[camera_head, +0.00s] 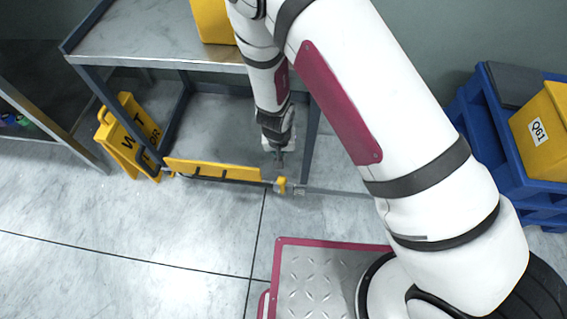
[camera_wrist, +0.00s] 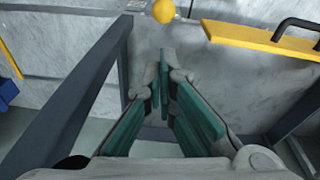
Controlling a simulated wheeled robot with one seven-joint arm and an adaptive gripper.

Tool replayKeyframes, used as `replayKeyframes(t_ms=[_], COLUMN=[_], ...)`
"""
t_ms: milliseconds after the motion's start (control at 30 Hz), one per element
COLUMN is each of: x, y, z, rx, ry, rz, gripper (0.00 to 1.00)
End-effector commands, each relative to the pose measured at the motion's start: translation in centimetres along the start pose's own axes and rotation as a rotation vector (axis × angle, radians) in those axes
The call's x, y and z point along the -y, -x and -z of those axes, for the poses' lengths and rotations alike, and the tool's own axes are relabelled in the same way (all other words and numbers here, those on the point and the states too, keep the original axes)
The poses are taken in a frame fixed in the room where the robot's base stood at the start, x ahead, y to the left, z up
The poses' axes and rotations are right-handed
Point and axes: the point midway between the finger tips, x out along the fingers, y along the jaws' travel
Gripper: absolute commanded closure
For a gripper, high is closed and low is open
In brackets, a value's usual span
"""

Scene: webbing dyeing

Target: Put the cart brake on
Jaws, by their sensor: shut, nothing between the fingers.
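The cart (camera_head: 155,45) has a grey metal top and dark blue-grey legs. A long yellow bar (camera_head: 213,170) runs low across its front, with a black handle at its left end. The bar also shows at the upper right of the wrist view (camera_wrist: 260,38). A small yellow knob (camera_head: 281,185) sits on the rod to the right of the bar. A rounded yellow part shows at the top of the wrist view (camera_wrist: 163,11). My gripper (camera_head: 279,163) is shut and empty, pointing down just above the knob. Its teal-padded fingers (camera_wrist: 163,85) appear apart from the knob.
A yellow wet floor sign (camera_head: 130,135) stands by the cart's left leg. A yellow bin (camera_head: 212,20) sits on the cart top. Blue crates (camera_head: 478,115) with a yellow bin (camera_head: 542,130) stand at the right. The floor at the front left is clear.

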Motion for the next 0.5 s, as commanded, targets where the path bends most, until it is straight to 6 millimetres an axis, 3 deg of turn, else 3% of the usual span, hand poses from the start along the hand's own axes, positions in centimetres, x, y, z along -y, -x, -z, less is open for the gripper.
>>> replayKeyframes(t_ms=[167,500], x=[0.0,0.0], y=[-1.6,-7.4], z=[0.0,-0.1], rx=[0.000,0.001], ry=[-0.002,-0.002], rz=[0.000,0.000], gripper=[1.00,1.00])
